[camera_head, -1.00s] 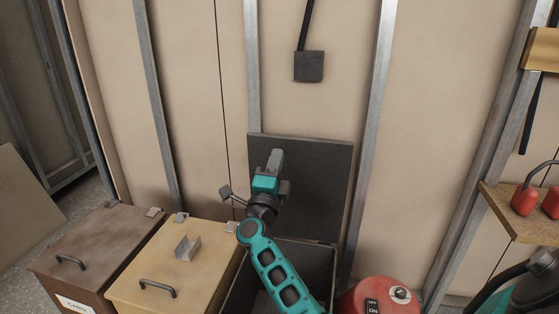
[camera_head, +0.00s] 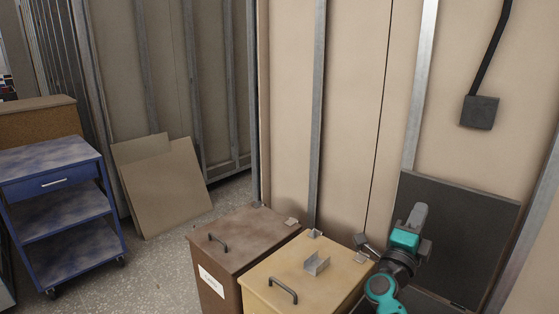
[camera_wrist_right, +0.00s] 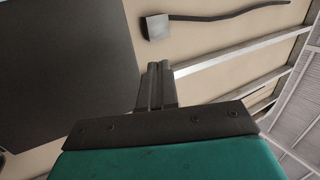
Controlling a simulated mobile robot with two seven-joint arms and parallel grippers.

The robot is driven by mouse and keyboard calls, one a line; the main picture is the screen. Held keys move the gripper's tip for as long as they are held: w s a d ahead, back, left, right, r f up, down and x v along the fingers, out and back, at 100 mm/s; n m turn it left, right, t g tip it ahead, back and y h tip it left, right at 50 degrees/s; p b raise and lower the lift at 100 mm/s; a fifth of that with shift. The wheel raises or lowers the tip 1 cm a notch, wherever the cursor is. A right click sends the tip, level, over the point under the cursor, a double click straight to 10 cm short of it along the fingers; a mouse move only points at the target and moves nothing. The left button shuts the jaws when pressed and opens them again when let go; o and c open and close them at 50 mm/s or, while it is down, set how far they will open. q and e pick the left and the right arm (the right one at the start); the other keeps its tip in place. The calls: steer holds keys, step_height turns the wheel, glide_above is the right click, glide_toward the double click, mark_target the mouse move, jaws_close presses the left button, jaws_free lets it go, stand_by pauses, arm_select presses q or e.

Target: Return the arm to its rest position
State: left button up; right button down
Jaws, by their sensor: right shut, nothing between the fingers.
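My right gripper (camera_head: 418,214) is in the lower right of the head view, at the end of a teal and black arm. It is raised in front of an upright dark lid (camera_head: 465,215) and points upward. In the right wrist view its two dark fingers (camera_wrist_right: 156,72) are together, with nothing between them. The dark lid also fills the left of the right wrist view (camera_wrist_right: 60,70). My left gripper is in neither view.
A brown bin (camera_head: 240,240) and a yellow bin (camera_head: 340,285) with a metal bracket stand left of my arm, lids shut. A blue cart (camera_head: 55,185) is at the far left. Tan boards (camera_head: 165,190) lean behind open floor. A grey box (camera_head: 479,112) hangs from a cable.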

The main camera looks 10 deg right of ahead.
steer(key=s+a+f+n+t+y, duration=0.1)
steer(key=s+a+f+n+y, duration=0.4)
steer(key=a+f+n+y, duration=0.45)
steer(key=s+a+f+n+t+y, duration=0.1)
steer(key=s+a+f+n+y, duration=0.5)
steer(key=n, duration=0.6)
steer(key=s+a+f+n+g+y, duration=0.1)
steer(key=s+f+n+g, duration=0.2)
steer(key=s+f, duration=0.2)
steer(key=s+a+f+n+g+y, duration=0.1)
steer(key=s+f+n+g, duration=0.3)
steer(key=s, duration=0.7)
step_height(320, 180, down, 3)
steer(key=shift+a+r+y+p, duration=0.2)
steer(key=shift+a+y+p, duration=0.15)
steer(key=shift+a, duration=0.1)
